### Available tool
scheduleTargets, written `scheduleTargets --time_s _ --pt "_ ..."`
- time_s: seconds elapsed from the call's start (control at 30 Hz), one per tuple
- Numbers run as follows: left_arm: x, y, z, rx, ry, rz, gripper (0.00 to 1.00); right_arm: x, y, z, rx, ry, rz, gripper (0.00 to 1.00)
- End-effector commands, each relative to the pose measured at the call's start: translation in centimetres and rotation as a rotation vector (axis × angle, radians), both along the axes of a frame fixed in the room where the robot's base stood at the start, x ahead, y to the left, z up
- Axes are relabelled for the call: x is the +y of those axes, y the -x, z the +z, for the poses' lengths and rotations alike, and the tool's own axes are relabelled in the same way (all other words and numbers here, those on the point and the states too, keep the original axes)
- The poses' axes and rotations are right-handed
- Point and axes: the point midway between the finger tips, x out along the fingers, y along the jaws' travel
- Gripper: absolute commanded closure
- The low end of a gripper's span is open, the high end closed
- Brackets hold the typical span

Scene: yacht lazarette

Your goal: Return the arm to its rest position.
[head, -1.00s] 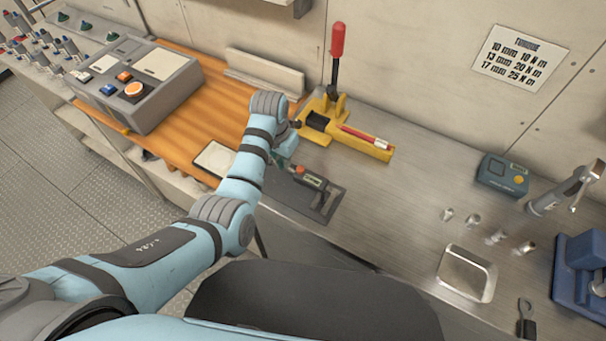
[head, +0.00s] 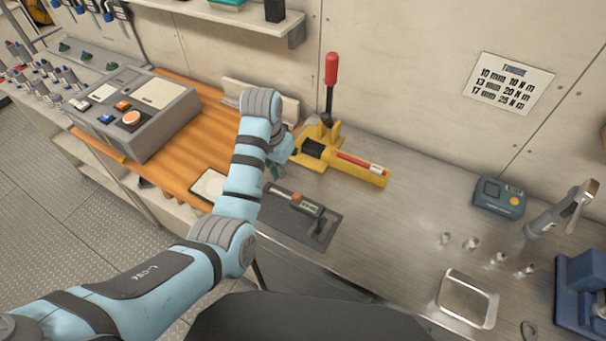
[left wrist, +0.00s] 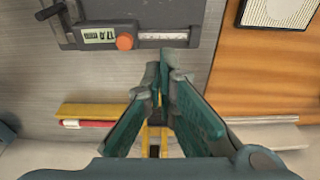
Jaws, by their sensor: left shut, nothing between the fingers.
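My left arm (head: 240,190) comes in from the left in the head view and reaches over the workbench. Its gripper (head: 272,170) is partly hidden behind the wrist there. In the left wrist view the gripper (left wrist: 163,78) shows from above, its teal fingers shut with nothing between them. It hangs over the bench between a digital caliper (left wrist: 115,37) on a dark mat and a yellow tool. My right gripper is in neither view.
The yellow tool with a red lever (head: 345,168) stands behind the caliper (head: 308,207). A grey control box (head: 135,115) sits on the wooden board at left. A metal tray (head: 468,298), several sockets, a teal meter (head: 499,197) and a blue vise (head: 582,280) lie right.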

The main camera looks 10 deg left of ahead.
Motion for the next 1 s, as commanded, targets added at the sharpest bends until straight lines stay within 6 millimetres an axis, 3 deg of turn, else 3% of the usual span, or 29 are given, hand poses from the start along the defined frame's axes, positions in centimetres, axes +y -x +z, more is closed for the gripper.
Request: scheduleTargets --time_s 0.23,0.33,0.5,0.6,0.77,1.0 --pt "0.3 0.4 -0.6 -0.001 0.001 0.011 1.0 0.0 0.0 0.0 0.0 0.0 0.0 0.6" --pt "2.2 2.6 -3.6 -0.008 0.003 0.072 1.0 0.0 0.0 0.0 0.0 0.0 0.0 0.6" --pt "7.2 10.7 -9.5 -0.057 -0.018 0.215 1.0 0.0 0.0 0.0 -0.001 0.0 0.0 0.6" --pt "9.2 15.1 -10.8 -0.086 -0.035 0.263 1.0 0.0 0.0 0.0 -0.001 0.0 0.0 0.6" --pt "11.3 21.5 -10.9 -0.128 -0.058 0.3 1.0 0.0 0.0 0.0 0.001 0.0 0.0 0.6" --pt "12.5 28.9 -8.6 -0.176 -0.064 0.304 1.0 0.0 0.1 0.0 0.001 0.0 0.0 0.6"
